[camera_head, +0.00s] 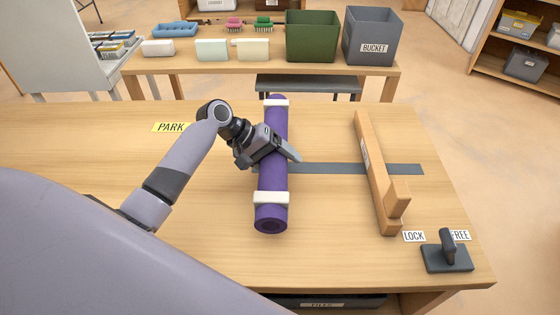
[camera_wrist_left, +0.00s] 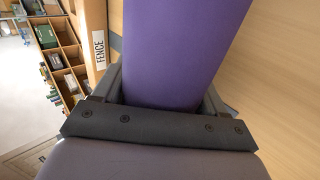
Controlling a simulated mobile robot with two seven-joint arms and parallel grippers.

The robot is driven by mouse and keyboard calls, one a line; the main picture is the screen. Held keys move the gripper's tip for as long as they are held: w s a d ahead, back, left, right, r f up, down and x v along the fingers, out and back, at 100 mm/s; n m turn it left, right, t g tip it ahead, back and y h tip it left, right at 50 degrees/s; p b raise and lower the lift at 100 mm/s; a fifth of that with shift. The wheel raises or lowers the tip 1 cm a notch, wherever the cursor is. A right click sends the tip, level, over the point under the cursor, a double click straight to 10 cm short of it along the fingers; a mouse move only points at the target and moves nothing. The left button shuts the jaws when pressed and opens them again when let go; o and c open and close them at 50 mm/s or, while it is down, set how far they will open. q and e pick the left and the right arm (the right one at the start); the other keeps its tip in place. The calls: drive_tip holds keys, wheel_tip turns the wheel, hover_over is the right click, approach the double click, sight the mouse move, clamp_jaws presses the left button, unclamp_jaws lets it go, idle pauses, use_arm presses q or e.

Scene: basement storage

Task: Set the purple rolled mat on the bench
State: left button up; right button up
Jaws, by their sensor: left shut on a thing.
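The purple rolled mat (camera_head: 272,185) with two white bands lies lengthwise away from me over the wooden bench (camera_head: 80,150). Its near end shows a spiral roll. My left gripper (camera_head: 272,152) is shut around the middle of the mat, between the bands. I cannot tell whether the mat touches the bench top or is just above it. In the left wrist view the mat (camera_wrist_left: 185,50) fills the space between the fingers. My right gripper is not in view.
A wooden fence (camera_head: 375,170) stands right of the mat, with a grey strip (camera_head: 340,169) crossing beneath. A dark lever (camera_head: 447,255) sits between LOCK and FREE labels at front right. A yellow PARK label (camera_head: 171,127) lies left. A table with bins (camera_head: 312,38) stands behind.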

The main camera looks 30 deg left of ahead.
use_arm(q)
drive_tip(key=shift+f, duration=0.55)
drive_tip(key=o, duration=1.4)
drive_tip(key=shift+f, duration=0.1)
drive_tip(key=shift+s+a+f, duration=0.1)
drive_tip(key=shift+s+f, duration=0.1)
drive_tip(key=shift+f, duration=0.05)
drive_tip(key=shift+r, duration=0.1)
drive_tip(key=shift+r+p, duration=0.65)
drive_tip(key=shift+p, duration=0.05)
drive_tip(key=shift+w+r+p, duration=0.2)
drive_tip(key=shift+r+p, duration=1.85)
drive_tip(key=shift+r, duration=2.45)
